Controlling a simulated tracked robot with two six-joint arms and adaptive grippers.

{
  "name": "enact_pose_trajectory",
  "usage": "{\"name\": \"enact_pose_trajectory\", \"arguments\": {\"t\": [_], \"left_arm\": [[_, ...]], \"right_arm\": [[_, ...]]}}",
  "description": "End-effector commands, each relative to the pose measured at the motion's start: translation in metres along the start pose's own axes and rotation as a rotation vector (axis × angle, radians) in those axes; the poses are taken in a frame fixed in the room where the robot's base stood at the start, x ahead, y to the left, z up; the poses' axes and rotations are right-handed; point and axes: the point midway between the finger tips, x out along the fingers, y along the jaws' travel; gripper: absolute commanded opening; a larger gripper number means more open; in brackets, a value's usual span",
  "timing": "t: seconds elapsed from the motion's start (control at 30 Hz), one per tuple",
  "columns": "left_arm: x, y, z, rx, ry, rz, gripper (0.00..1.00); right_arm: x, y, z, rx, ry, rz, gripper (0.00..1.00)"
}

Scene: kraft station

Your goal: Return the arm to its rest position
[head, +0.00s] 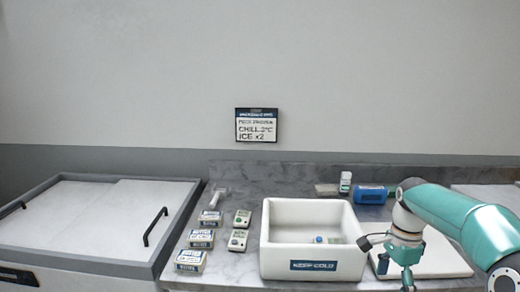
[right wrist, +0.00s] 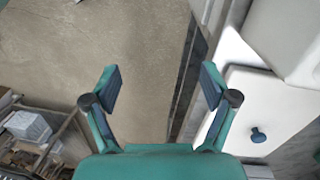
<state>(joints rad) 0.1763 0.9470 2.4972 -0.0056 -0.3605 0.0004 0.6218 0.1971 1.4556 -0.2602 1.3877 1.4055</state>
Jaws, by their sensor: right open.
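My right arm (head: 455,215) comes in from the right in the head view and bends down over the counter's right part. Its gripper is at the lower picture edge there, mostly hidden or cut off. In the right wrist view my right gripper (right wrist: 161,85) is open, with nothing between its fingers. It points down past the counter edge toward the tan floor (right wrist: 110,40). My left gripper is in neither view.
A white KEEP COLD box (head: 275,262) stands open, left of my right arm, with small items inside. Several small packs (head: 200,238) lie left of it. A chest freezer (head: 75,225) is left.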

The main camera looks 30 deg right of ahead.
Motion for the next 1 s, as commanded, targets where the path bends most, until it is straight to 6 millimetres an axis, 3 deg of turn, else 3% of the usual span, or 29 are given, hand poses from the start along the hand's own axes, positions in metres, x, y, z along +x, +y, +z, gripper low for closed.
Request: {"name": "enact_pose_trajectory", "arguments": {"t": [0.27,0.37,0.47,0.67,0.8,0.9,1.0], "left_arm": [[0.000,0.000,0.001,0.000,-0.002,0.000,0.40],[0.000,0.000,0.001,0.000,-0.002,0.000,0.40],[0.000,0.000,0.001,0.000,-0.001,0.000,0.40],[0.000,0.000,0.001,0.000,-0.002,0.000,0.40],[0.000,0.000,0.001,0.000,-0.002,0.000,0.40],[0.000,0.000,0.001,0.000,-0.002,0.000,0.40],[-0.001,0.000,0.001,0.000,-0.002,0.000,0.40]], "right_arm": [[0.078,0.001,0.072,-0.170,-0.057,0.185,0.85],[0.121,0.007,0.109,-0.270,-0.087,0.251,0.85],[0.175,0.025,0.156,-0.428,-0.131,0.311,0.85],[0.281,0.096,0.242,-0.808,-0.255,0.361,0.85],[0.340,0.166,0.283,-1.104,-0.351,0.313,0.85],[0.365,0.202,0.295,-1.296,-0.390,0.222,0.85],[0.377,0.215,0.299,-1.455,-0.385,0.091,0.85]]}}
